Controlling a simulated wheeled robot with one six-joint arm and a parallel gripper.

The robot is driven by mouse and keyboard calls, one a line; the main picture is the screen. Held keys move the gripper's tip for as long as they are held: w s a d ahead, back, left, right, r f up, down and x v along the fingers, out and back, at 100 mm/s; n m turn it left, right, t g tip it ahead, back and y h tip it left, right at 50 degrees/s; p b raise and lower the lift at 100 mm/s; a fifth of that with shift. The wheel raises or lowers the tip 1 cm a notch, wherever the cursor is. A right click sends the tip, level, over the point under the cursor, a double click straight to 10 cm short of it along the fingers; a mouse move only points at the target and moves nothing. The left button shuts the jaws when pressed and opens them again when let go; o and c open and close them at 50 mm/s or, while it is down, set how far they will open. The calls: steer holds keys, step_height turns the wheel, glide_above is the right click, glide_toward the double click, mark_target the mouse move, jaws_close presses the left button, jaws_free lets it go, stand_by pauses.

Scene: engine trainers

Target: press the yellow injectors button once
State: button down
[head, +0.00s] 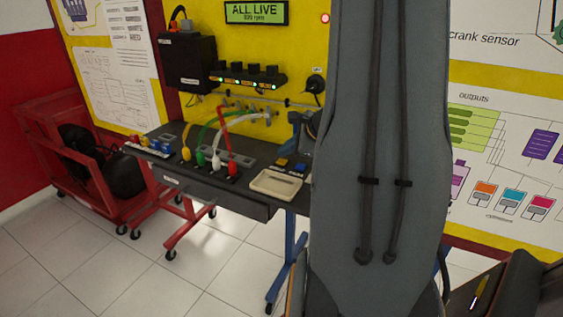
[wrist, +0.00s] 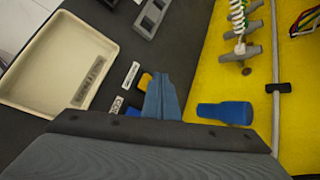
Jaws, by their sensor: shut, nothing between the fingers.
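The yellow button (head: 283,162) stands on the dark bench shelf beside the tray, with a blue button (head: 298,168) next to it. In the wrist view the yellow button (wrist: 145,80) shows beside my blue fingertips, partly hidden by them. The blue button (wrist: 133,111) is mostly hidden there. White labels (wrist: 130,73) lie beside the buttons; I cannot read them. My gripper (wrist: 163,82) is shut and empty, close over the yellow button. I cannot tell whether it touches. In the head view my gripper (head: 304,128) is partly hidden by my arm.
A cream tray (head: 275,185) lies beside the buttons. Coloured cables (head: 215,150) arch over the bench to its left. A blue-handled object (wrist: 225,113) and a grey rail (wrist: 276,100) are by the yellow panel. The display (head: 256,13) reads "ALL LIVE".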

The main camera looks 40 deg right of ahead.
mark_target(285, 162)
steer(key=shift+f, duration=0.2)
steer(key=shift+f+b, duration=0.25)
steer(key=shift+b, duration=0.4)
steer(key=shift+f+b, duration=0.4)
steer(key=shift+b, duration=0.1)
stand_by(0.5)
steer(key=shift+r, duration=0.15)
steer(key=shift+r+p, duration=0.55)
steer(key=shift+r, duration=0.15)
steer(key=shift+r+p, duration=1.75)
steer(key=shift+r, duration=0.75)
